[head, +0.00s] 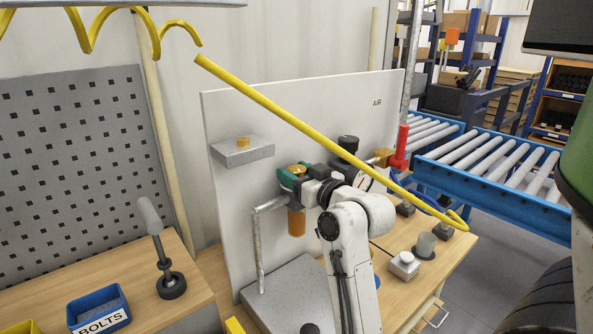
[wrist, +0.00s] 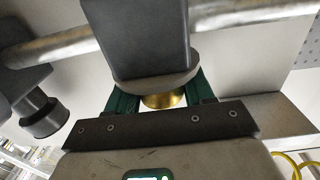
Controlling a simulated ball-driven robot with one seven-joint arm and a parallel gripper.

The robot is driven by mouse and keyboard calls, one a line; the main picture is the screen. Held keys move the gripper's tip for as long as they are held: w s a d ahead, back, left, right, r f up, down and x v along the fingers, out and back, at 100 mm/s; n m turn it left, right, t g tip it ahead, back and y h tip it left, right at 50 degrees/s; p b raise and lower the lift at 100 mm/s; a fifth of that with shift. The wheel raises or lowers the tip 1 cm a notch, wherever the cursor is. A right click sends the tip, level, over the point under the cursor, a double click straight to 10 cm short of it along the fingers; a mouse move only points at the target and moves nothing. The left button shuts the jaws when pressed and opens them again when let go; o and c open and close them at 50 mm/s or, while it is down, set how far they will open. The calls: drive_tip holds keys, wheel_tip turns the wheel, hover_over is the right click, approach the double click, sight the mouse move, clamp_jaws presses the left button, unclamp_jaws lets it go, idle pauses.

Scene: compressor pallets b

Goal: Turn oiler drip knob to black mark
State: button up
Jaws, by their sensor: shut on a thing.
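The oiler is mounted on the white panel (head: 235,105), with an amber bowl (head: 297,222) hanging below. My gripper (head: 293,174) reaches in from the right at the oiler's top, its teal fingers beside a brass-coloured part. In the wrist view, the brass drip knob (wrist: 163,100) lies between the green fingers of my gripper (wrist: 160,97), which is shut on it. Beyond the knob are a grey disc (wrist: 155,78) and a dark block (wrist: 137,38), the oiler's body. I cannot make out the black mark in either view.
A grey pipe (head: 260,245) runs down left of the oiler. A grey shelf block (head: 242,151) juts from the panel. A yellow hose (head: 300,125) crosses in front of the panel. A red-handled valve (head: 401,145) is at right. A bench (head: 440,262) lies below.

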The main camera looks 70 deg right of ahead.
drive_tip(key=shift+n+t+y, duration=1.2)
drive_tip(key=shift+n+y, duration=0.5)
drive_tip(key=shift+y, duration=0.7)
drive_tip(key=o, duration=1)
drive_tip(key=shift+c, duration=0.2)
drive_tip(key=b+v, duration=0.3)
drive_tip(key=v, duration=0.7)
drive_tip(key=shift+s, duration=0.4)
